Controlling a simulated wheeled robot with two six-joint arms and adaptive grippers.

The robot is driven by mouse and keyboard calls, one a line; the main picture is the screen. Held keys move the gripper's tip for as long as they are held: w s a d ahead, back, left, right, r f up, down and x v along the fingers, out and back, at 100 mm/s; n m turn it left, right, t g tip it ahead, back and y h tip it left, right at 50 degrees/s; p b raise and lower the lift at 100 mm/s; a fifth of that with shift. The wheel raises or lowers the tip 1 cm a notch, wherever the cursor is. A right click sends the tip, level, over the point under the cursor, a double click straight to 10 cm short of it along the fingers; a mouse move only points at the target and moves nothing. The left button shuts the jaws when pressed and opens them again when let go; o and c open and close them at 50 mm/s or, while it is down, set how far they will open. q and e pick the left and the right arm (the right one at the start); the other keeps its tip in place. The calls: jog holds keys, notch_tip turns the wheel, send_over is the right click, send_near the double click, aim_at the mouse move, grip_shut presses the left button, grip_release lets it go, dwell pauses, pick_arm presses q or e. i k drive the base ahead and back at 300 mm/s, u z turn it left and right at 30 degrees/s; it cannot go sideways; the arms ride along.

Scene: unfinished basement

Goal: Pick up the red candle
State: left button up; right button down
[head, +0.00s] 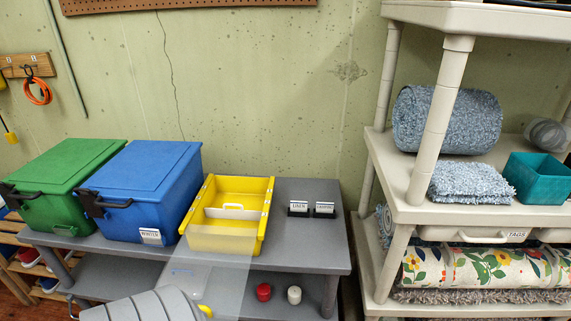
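The red candle (264,291) is a small, short red cylinder standing upright on the lower shelf of the grey table (310,255), near the right end. A similar white candle (294,295) stands just to its right, with a small gap between them. Neither of my grippers shows in the head view, and nothing is seen touching the red candle.
On the tabletop are a green bin (65,175), a blue bin (160,190), a yellow open box (240,190) and two small label holders. A beige shelf unit (402,207) stands right.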

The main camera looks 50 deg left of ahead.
aim_at(263, 290)
jog(key=u, duration=0.45)
jog(key=i, duration=0.85)
jog(key=u, duration=1.2)
jog(key=i, duration=0.3)
jog(key=u, duration=0.2)
